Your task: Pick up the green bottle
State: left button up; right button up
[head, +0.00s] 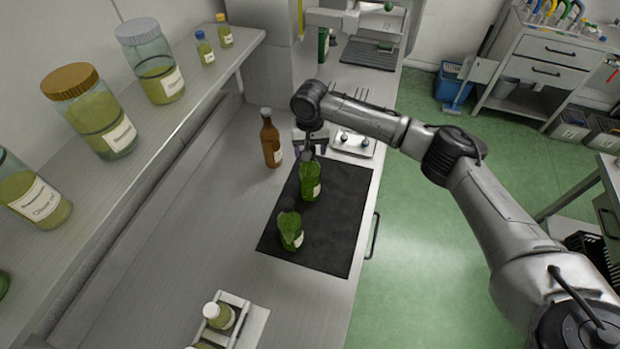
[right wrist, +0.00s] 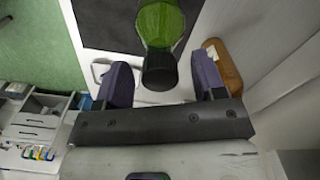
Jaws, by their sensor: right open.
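Two green bottles stand on a black mat (head: 335,215) on the steel counter. The farther green bottle (head: 310,186) has its top partly hidden by my right gripper (head: 310,140). The nearer green bottle (head: 290,232) stands toward the mat's front. My right gripper is open at the farther bottle's top. In the right wrist view, a green bottle (right wrist: 160,22) with a dark cap shows between and beyond the two spread fingers (right wrist: 161,82), with gaps on both sides. My left gripper is not in view.
A brown bottle (head: 270,143) stands just left of the gripper; it also shows in the right wrist view (right wrist: 222,62). A metal holder (head: 357,145) is behind the mat. A white rack (head: 250,322) with small jars is at the front. A jar shelf (head: 190,105) runs along the left.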

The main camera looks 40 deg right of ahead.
jog(key=shift+f, duration=1.2)
jog(key=c, duration=1)
jog(key=shift+r, duration=0.1)
jog(key=shift+c, duration=0.4)
